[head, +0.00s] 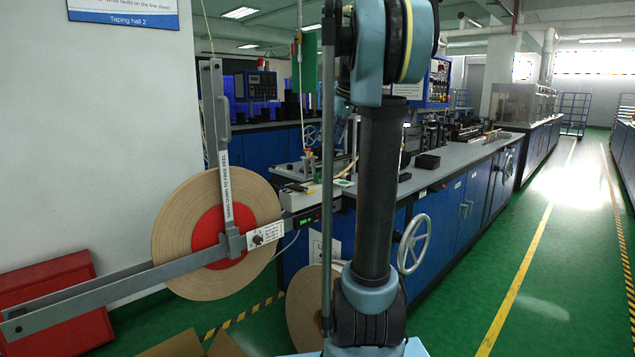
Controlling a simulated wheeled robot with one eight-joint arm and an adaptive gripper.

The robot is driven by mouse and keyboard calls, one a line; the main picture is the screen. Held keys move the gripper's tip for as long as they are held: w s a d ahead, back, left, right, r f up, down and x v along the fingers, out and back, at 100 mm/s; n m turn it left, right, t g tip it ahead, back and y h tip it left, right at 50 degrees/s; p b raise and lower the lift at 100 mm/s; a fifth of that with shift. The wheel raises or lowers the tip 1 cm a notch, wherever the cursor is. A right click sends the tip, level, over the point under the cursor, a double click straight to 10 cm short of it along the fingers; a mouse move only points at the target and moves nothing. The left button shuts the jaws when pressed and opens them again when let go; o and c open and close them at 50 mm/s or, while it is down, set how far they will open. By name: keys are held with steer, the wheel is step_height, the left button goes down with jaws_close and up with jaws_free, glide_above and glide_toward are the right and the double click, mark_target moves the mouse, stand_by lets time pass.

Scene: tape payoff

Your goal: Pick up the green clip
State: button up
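No green clip can be made out for certain. A small green and white piece (344,183) lies on the grey bench top, just left of my arm; it is too small to tell what it is. My gripper is not in view. Only links of my arm show, standing upright across the middle of the picture and hiding part of the bench behind them.
A large tan tape reel (177,240) with a red hub hangs on a grey bar frame (110,287) at left. A red box (50,310) stands on the floor behind it. A blue bench (452,213) with a handwheel (414,244) runs rightward. The green aisle (570,240) at right is clear.

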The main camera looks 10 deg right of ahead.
mark_target(318, 173)
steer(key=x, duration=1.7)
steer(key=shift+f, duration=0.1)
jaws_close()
